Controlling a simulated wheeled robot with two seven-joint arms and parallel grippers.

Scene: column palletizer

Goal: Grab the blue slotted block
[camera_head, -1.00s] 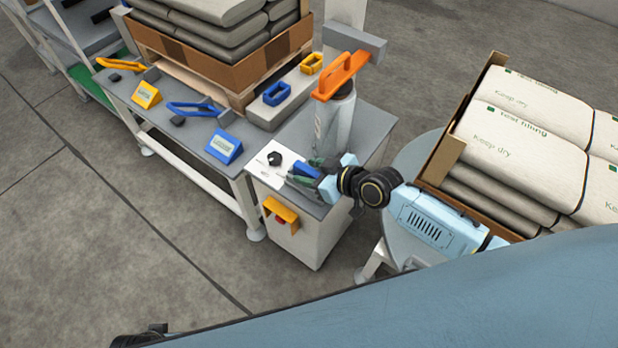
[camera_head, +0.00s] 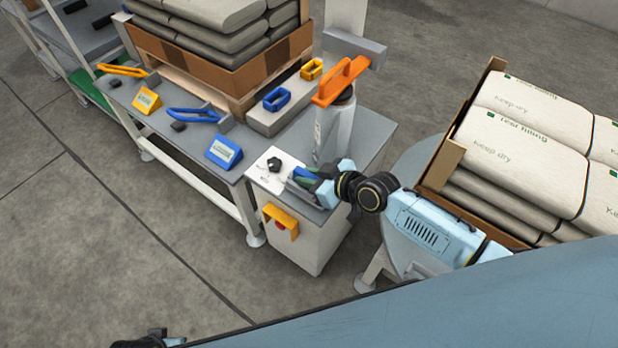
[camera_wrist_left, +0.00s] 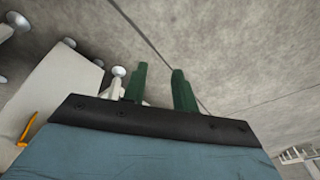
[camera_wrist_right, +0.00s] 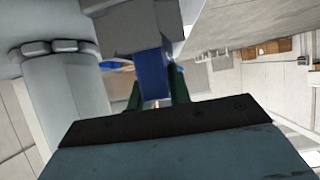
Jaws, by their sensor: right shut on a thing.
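A blue block (camera_wrist_right: 152,75) sits between the green fingers of my right gripper (camera_wrist_right: 160,88) in the right wrist view, and the fingers are shut on it. A grey part is just beyond the block; I cannot tell whether they are joined. In the head view my right gripper (camera_head: 303,178) is low over the grey cabinet's top, and its fingers mostly hide the block. My left gripper (camera_wrist_left: 158,88) is open and empty over the floor in the left wrist view. Another blue slotted piece (camera_head: 277,98) lies on a grey stand behind.
The cabinet (camera_head: 300,240) carries a black knob (camera_head: 274,164) and a grey post with an orange handle (camera_head: 340,82) close behind my right gripper. A workbench (camera_head: 190,140) stands left. Stacked sacks (camera_head: 525,140) stand right. Floor at front left is clear.

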